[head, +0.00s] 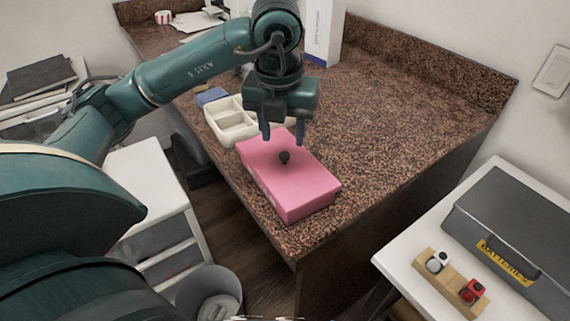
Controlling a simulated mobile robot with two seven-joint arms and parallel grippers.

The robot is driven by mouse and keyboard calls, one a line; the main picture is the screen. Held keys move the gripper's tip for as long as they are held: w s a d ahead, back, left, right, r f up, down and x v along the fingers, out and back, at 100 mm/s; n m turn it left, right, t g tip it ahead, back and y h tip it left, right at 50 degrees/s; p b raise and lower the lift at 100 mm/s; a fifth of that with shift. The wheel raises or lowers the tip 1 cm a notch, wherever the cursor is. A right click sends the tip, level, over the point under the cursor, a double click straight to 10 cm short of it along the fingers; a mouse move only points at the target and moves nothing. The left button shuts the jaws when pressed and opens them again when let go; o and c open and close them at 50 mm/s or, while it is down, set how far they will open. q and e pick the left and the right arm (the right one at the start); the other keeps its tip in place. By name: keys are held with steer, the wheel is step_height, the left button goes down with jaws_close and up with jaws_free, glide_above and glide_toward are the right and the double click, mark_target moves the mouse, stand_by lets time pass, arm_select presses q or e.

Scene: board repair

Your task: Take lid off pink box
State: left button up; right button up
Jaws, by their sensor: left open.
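The pink box (300,199) sits on the brown speckled counter near its front corner, with its lid on. A black round knob (284,157) stands on the lid. My left gripper (283,138) points down over the far part of the box, its two fingers apart and nothing between them. The fingertips look a little above the knob or behind it; the exact height gap is hard to tell. My right gripper is not in view.
A cream divided tray (231,122) stands left of the box, partly hidden by my arm. A white box stands behind my gripper. The counter (400,125) is clear on the right. A grey batteries case (515,240) and a wooden holder (450,285) rest on a white table.

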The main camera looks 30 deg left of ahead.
mark_target(285, 154)
arm_select(q)
steer(key=f, duration=0.2)
steer(key=w+f, duration=0.1)
steer(key=f, duration=0.2)
steer(key=shift+a+f, duration=0.2)
steer(key=shift+f, duration=0.1)
steer(key=shift+c, duration=0.2)
jaws_close()
